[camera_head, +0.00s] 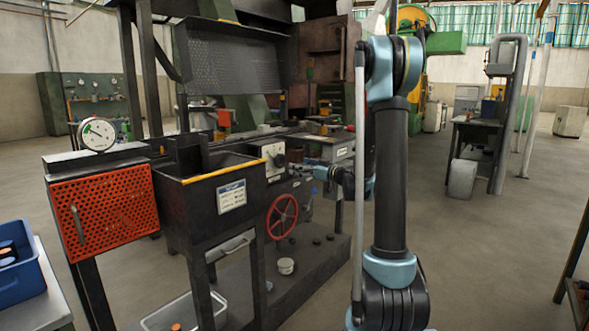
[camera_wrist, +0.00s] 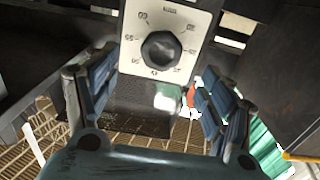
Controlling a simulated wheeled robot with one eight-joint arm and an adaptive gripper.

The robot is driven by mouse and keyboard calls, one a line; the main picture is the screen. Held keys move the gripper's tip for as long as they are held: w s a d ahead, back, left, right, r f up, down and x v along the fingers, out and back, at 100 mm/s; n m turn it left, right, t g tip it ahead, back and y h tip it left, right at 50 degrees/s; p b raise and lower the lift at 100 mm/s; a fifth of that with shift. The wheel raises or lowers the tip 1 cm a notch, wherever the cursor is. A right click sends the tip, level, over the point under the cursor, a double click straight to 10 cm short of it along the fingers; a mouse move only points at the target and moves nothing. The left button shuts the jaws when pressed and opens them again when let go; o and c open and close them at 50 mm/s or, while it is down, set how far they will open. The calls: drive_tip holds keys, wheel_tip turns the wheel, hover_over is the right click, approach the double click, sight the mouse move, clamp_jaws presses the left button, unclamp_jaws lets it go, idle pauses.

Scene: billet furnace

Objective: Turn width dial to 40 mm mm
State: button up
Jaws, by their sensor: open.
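The width dial (camera_wrist: 161,51) is a round black knob on a white plate with numbers around it. The numbers are too blurred to read surely, and I cannot tell where the knob points. In the head view the dial (camera_head: 276,159) sits on the dark machine's front, above a red handwheel. My gripper (camera_wrist: 158,92) is open, its blue-padded fingers spread to the left and right below the dial in the wrist view. Nothing is between the fingers, and they look apart from the knob. In the head view my gripper (camera_head: 321,173) is small, just right of the dial plate.
The red handwheel (camera_head: 282,216) stands out below the dial. A dark bin with a yellow edge (camera_head: 222,171), an orange mesh guard (camera_head: 106,210) and a round gauge (camera_head: 97,134) are to the left. Open floor lies right of my arm.

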drive_tip(key=shift+s+d, duration=0.15)
drive_tip(key=shift+d, duration=0.05)
drive_tip(key=m, duration=1)
approach(282, 161)
drive_tip(key=x, duration=1.1)
drive_tip(key=shift+d, duration=0.1)
drive_tip(key=c, duration=1.1)
